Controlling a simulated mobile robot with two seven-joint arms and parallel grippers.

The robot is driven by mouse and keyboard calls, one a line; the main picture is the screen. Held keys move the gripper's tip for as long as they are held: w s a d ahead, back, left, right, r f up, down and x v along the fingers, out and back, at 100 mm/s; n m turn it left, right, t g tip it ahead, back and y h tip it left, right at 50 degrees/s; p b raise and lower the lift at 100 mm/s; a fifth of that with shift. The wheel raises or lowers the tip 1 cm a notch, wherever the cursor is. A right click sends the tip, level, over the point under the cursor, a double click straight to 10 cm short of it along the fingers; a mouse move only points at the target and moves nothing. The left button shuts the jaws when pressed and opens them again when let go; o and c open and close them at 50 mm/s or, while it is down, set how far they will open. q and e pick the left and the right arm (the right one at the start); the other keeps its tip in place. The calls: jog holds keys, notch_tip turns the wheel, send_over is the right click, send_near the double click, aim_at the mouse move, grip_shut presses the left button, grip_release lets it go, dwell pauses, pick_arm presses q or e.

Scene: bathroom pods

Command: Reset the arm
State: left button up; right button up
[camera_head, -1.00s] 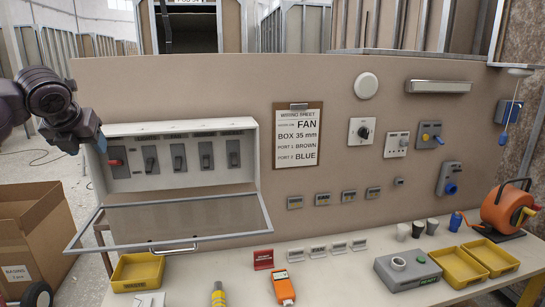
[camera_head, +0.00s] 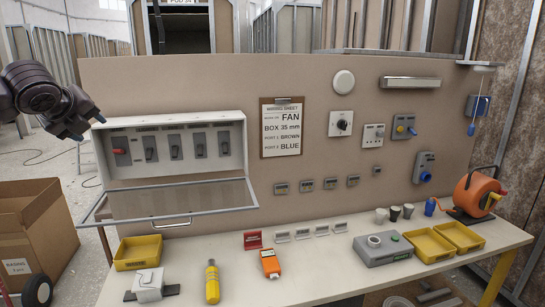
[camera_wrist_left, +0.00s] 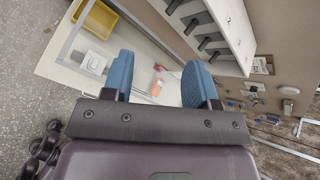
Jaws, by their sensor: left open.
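My left gripper (camera_wrist_left: 153,82) shows in the left wrist view with its two blue fingers spread apart and nothing between them. In the head view my left arm comes in at the upper left, and its gripper (camera_head: 80,122) hangs in the air to the left of the breaker box (camera_head: 180,121). It looks apart from the box there. The box has a row of switches, and its clear lid (camera_head: 180,203) is swung down open. My right gripper is not in view.
A cardboard box (camera_head: 35,232) stands on the floor at the left. The bench (camera_head: 330,275) holds a yellow tray (camera_head: 138,252), a yellow bottle (camera_head: 212,283), an orange meter (camera_head: 270,264), a grey box (camera_head: 383,248) and an orange reel (camera_head: 477,193). A wiring sheet (camera_head: 281,130) hangs on the panel.

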pick_arm(q)
jog(key=w+d+f+n+t+h, duration=0.1)
jog(key=w+d+n+t+h, duration=0.15)
jog(key=d, duration=0.35)
jog(key=w+d+f+n+t+h, duration=0.1)
jog(key=d+f+n+h, duration=0.15)
jog(key=d, duration=0.45)
jog(key=s+d+f+n+t+h, duration=0.1)
jog(key=s+d+f+n+h, duration=0.15)
jog(key=f, duration=0.55)
jog(key=s+d+f+n+h, duration=0.1)
jog(key=s+d+f+n, duration=0.25)
jog(key=f, duration=0.45)
jog(key=s+a+f+n+g+y+b, duration=0.1)
jog(key=s+f+n, duration=0.6)
jog(key=s+f, duration=0.9)
jog(key=s+a+f+n+g+y+b, duration=0.1)
jog(key=s+a+f+n+y, duration=0.3)
jog(key=s+f, duration=1.2)
notch_tip(320, 180, down, 5)
jog(key=n+g+y, duration=0.1)
jog(key=n+y, duration=0.1)
jog(key=n, duration=0.1)
jog(key=shift+s+a+f+g, duration=0.2)
jog(key=shift+s+a+g, duration=0.1)
jog(key=shift+a+g, duration=0.1)
